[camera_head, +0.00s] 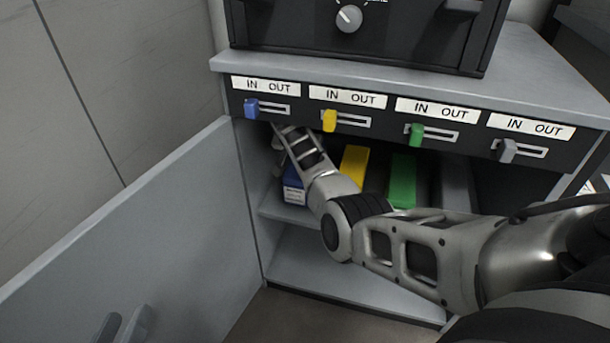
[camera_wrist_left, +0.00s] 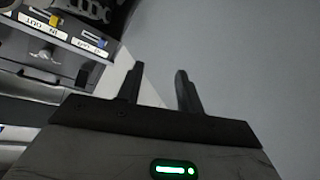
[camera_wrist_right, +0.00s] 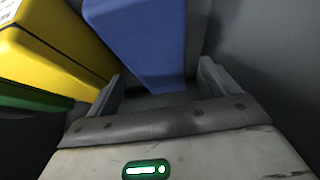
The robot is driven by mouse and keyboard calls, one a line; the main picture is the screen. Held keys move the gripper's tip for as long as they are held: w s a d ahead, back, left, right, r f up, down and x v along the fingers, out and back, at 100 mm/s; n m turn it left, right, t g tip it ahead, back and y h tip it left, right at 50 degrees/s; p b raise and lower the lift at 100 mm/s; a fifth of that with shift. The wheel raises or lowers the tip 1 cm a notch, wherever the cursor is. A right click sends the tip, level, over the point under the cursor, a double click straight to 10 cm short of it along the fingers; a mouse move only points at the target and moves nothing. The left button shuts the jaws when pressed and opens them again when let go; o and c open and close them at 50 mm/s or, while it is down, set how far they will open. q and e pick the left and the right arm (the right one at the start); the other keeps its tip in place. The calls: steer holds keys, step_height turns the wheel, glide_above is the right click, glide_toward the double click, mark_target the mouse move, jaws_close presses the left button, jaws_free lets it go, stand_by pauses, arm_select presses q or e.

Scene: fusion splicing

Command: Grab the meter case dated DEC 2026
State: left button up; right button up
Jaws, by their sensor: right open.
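A blue case (camera_head: 293,188) with a white label stands on the cabinet shelf. The label's date is too small to read. To its right are a yellow case (camera_head: 354,165), a green case (camera_head: 402,180) and a grey one (camera_head: 455,185). My right arm reaches into the cabinet, its gripper partly hidden below the front panel. In the right wrist view my right gripper (camera_wrist_right: 161,72) is open, with the blue case (camera_wrist_right: 143,40) between and beyond its fingers. The yellow case (camera_wrist_right: 50,62) is at left there.
The grey cabinet door (camera_head: 150,220) stands open at the left. Blue (camera_head: 251,108), yellow (camera_head: 329,121), green (camera_head: 416,133) and grey (camera_head: 506,150) sliders sit at the IN side of their slots. A black device (camera_head: 370,30) stands on top. The lower shelf (camera_head: 310,270) is empty where visible.

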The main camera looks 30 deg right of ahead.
steer(key=shift+b+x, duration=0.65)
steer(key=shift+x, duration=0.45)
steer(key=shift+d+f+b, duration=0.1)
steer(key=shift+f+b, duration=0.2)
steer(key=shift+f, duration=0.05)
steer(key=shift+w+d, duration=0.1)
steer(key=shift+w, duration=0.1)
arm_select(q)
steer(key=shift+d+r+n+t+h, duration=0.3)
steer(key=shift+r+n+t+h, duration=0.1)
steer(key=shift+n+h, duration=0.1)
arm_select(e)
steer(key=shift+c, duration=0.4)
steer(key=c, duration=1)
steer(key=shift+r, duration=0.1)
steer(key=c, duration=0.4)
steer(key=shift+o, duration=0.2)
